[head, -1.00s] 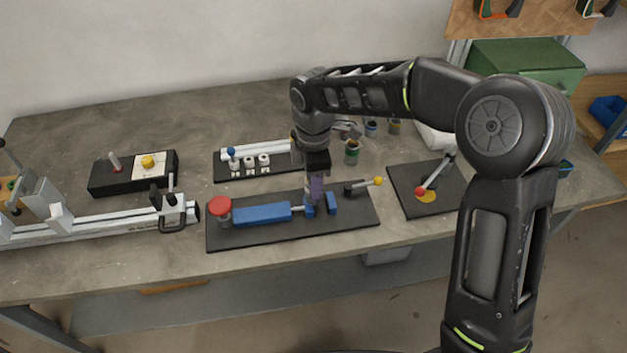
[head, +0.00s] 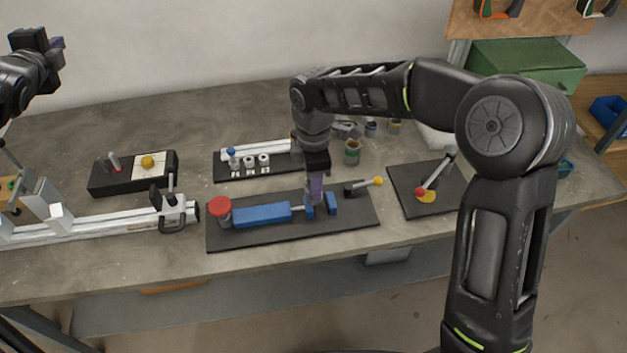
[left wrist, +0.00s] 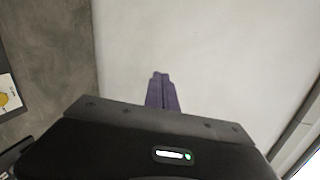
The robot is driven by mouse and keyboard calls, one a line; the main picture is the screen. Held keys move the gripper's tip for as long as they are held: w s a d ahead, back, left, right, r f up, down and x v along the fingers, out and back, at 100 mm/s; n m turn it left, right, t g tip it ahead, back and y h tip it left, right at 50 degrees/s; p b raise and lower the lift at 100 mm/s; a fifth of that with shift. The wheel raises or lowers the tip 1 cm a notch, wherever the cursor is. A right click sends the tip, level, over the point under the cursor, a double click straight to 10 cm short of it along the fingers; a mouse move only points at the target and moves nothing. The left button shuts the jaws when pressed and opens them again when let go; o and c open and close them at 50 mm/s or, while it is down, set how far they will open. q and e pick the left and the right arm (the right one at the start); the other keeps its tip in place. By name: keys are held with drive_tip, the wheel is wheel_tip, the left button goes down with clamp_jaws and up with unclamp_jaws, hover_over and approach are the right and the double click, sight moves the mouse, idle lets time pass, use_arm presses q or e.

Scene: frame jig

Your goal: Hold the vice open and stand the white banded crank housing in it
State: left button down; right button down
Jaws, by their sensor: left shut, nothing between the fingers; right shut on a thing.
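The blue vice (head: 262,214) lies on a black board, with a red knob at its left end and a gap before the blue block (head: 331,203) at right. My right gripper (head: 315,198) points down at the vice, its purple fingers shut on the vice's blue jaw (head: 309,212); the fingers partly hide it. Several small white pieces (head: 249,163) stand in a row on a black board behind the vice; their bands are too small to tell apart. My left gripper (head: 57,46) is raised at the upper left, shut and empty; its fingers also show in the left wrist view (left wrist: 161,92).
A black box with a yellow knob (head: 147,162) and a white rail with a clamp (head: 100,222) are at left. A lever with a yellow ball (head: 378,181) is right of the vice. A board with a red-tipped lever (head: 421,191) and small cans (head: 352,152) stand further right.

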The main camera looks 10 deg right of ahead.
use_arm(q)
drive_tip(key=d+r+h, duration=0.2)
drive_tip(key=d+r, duration=0.1)
drive_tip(key=d, duration=0.6)
drive_tip(key=d+r+h, duration=0.1)
drive_tip(key=d+r, duration=0.1)
drive_tip(key=d, duration=0.7)
drive_tip(key=s+d+f+n+g+y, duration=0.1)
drive_tip(key=s+d+f+n+g, duration=0.2)
drive_tip(key=f, duration=0.5)
drive_tip(key=s+d+f+n+g, duration=0.2)
drive_tip(key=s+f+n+g, duration=0.25)
drive_tip(key=f, duration=0.35)
drive_tip(key=s+d+f+n+g, duration=0.2)
drive_tip(key=s+f+g, duration=0.2)
drive_tip(key=s, duration=0.3)
drive_tip(key=s+d+f+n+g, duration=0.2)
drive_tip(key=s+f+n+g, duration=0.1)
drive_tip(key=s, duration=0.5)
drive_tip(key=shift+d+f+g+y, duration=0.35)
drive_tip(key=shift+f+g, duration=0.1)
drive_tip(key=shift+f, duration=0.3)
drive_tip(key=shift+f, duration=0.1)
drive_tip(key=shift+f, duration=2.95)
